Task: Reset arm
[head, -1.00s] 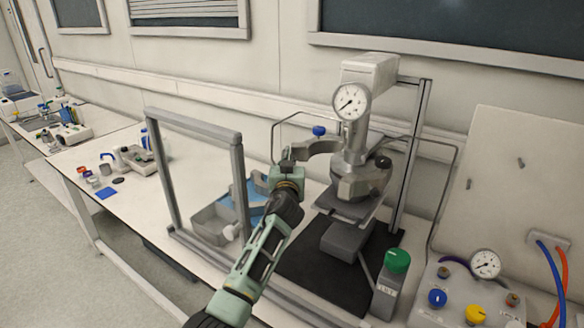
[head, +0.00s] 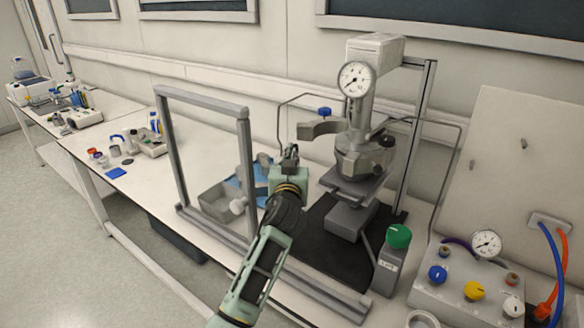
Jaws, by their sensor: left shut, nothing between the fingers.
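My left gripper (head: 291,153) is in the middle of the head view, at the end of my green and dark arm. Its fingers are together with nothing held. It is in front of and left of the pressure reactor (head: 362,155), near the open grey clamp ring half (head: 320,130), with a visible gap below the ring. The reactor has a round gauge (head: 354,79) on top and hangs on a metal frame. My right gripper is not in view.
A control box (head: 465,285) with coloured knobs and a green-capped block (head: 398,237) are at the right. Small labware lies on the bench further left.

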